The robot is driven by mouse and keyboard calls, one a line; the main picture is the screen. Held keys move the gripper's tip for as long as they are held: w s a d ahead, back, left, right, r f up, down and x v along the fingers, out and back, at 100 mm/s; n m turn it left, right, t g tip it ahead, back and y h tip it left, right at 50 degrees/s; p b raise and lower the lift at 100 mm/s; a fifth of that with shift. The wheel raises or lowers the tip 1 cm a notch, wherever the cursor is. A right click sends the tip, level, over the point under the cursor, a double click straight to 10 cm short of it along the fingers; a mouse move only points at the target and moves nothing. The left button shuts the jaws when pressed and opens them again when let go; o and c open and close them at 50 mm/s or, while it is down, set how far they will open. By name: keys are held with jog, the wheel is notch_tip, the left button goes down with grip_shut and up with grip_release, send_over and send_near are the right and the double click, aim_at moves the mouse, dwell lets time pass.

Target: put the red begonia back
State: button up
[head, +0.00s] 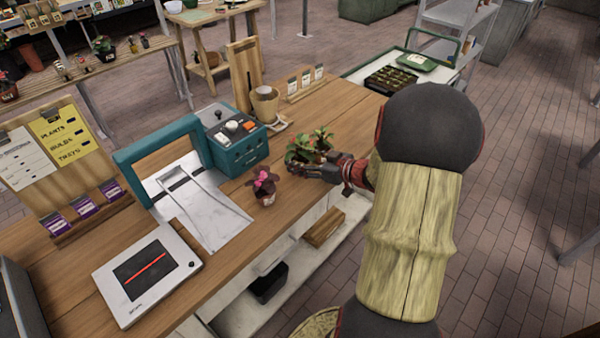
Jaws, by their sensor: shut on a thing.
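My gripper (322,170) is at the right end of a wooden counter, shut on a small potted plant. This plant (308,147) has green leaves with a few reddish spots, and I take it to be the red begonia. Its pot is mostly hidden by the gripper and leaves. I cannot tell whether the pot touches the counter. A second small plant (264,186), with dark leaves and pink parts in a pinkish pot, stands on the counter to the left of my gripper.
The wooden counter (240,190) holds a teal machine (238,145), a teal arch with a metal chute, a flat device (148,275), a sign board and a beige pot (265,103). A trolley with a seedling tray (390,80) stands behind.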

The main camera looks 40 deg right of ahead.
jog(key=shift+w+d+f, duration=0.25)
jog(key=shift+w+f, duration=0.25)
jog(key=shift+f, duration=0.25)
jog(key=shift+w+d+f+b, duration=0.15)
jog(key=shift+f+b, duration=1.15)
jog(key=shift+f, duration=0.35)
jog(key=shift+f, duration=0.15)
jog(key=o, duration=1.3)
jog(key=shift+c, duration=0.2)
